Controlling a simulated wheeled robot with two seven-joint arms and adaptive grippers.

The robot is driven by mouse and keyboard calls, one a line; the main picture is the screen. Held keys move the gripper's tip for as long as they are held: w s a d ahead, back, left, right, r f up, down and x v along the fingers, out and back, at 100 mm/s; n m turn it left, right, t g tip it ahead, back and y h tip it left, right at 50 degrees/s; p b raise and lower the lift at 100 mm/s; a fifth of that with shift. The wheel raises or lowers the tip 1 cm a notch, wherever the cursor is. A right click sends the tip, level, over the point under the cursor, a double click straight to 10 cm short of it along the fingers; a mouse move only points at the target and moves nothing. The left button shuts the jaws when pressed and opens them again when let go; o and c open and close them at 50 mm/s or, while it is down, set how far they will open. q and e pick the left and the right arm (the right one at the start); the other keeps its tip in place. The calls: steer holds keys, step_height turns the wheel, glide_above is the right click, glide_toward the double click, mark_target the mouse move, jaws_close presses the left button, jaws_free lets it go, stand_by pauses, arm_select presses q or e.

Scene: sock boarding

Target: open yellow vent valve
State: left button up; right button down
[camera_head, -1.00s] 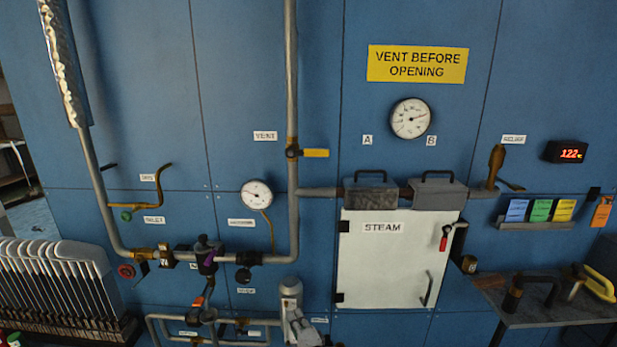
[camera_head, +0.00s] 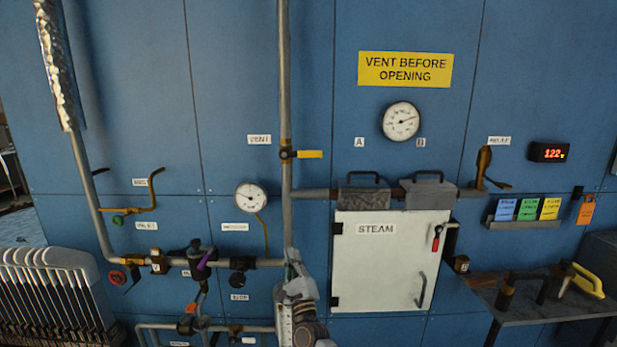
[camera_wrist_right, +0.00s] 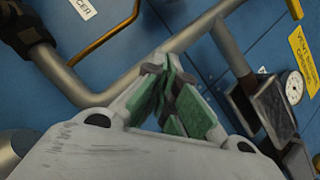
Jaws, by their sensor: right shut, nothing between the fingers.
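The yellow vent valve handle (camera_head: 310,154) sticks out to the right, level, from its dark valve body (camera_head: 287,154) on the vertical grey pipe. The VENT label (camera_head: 259,140) is up and left of it. My right gripper (camera_head: 291,262) is in front of the lower part of that pipe, well below the handle and apart from it. In the right wrist view its green-padded fingers (camera_wrist_right: 167,98) are closed together with nothing between them. My left gripper is out of view.
A white STEAM door (camera_head: 378,262) with a red-handled latch (camera_head: 436,243) stands to the right. A pressure gauge (camera_head: 251,197) and horizontal piping with valves (camera_head: 202,262) lie to the left. A bench (camera_head: 535,300) with tools is at right. The panel around the yellow handle is clear.

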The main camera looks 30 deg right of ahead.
mark_target(301, 154)
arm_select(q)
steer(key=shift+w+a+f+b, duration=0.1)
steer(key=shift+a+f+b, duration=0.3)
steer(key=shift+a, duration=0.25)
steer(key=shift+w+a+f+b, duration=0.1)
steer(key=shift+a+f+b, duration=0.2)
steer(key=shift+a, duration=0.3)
arm_select(e)
steer(key=s+d+r+m+h, duration=0.1)
steer(key=s+r+m+h, duration=0.2)
steer(key=r+m, duration=0.3)
steer(key=s+d+r+m+h, duration=0.1)
steer(key=s+r+m+h, duration=0.2)
steer(key=r, duration=0.6)
steer(key=m+h, duration=0.1)
steer(key=m, duration=0.1)
steer(key=shift+d+m+h, duration=0.3)
steer(key=shift+m+h, duration=0.1)
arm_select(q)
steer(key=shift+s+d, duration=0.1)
arm_select(e)
steer(key=shift+s+r, duration=0.1)
